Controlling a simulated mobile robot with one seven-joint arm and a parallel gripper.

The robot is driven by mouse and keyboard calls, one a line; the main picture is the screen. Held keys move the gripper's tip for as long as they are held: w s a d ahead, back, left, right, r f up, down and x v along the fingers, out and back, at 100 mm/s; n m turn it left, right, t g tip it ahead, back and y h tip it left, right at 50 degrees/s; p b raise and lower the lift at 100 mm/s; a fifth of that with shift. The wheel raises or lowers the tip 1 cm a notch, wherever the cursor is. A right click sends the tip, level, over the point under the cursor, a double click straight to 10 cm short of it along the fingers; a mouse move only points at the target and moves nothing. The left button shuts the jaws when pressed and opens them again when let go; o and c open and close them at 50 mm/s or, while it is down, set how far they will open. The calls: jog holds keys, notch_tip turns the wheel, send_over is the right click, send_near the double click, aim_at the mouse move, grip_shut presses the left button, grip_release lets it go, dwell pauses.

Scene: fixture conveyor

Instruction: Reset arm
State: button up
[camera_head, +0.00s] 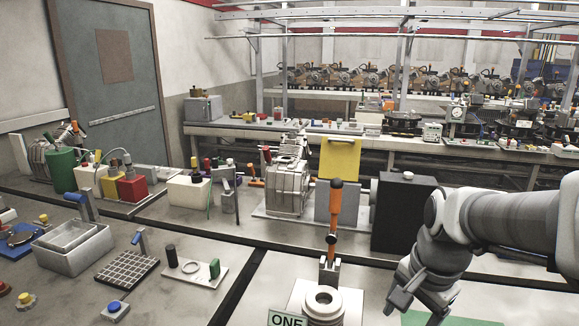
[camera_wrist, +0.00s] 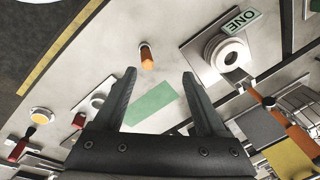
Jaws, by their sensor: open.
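My grey arm reaches in from the right in the head view, with my gripper (camera_head: 414,305) low and pointing down, right of the fixture marked ONE (camera_head: 287,319). In the wrist view my gripper (camera_wrist: 159,75) has its two dark fingers spread wide, with nothing between them. A flat green patch (camera_wrist: 150,104) on the bench shows beyond the fingers. A small orange cylinder (camera_wrist: 147,58) stands past the fingertips, apart from them.
An orange-handled lever (camera_head: 335,212) rises behind the round ring fixture (camera_head: 322,303), left of my gripper. A dark box (camera_head: 403,212) stands behind my gripper. A grey tray (camera_head: 74,248) and black grid (camera_head: 127,271) lie at left.

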jog(key=s+a+r+n+t, duration=0.3)
jog(key=s+a+r+n, duration=0.2)
jog(key=s+n, duration=0.3)
jog(key=shift+s+a+r+n+t, duration=0.2)
jog(key=shift+s+a+n+t, duration=0.15)
jog(key=shift+n, duration=1.45)
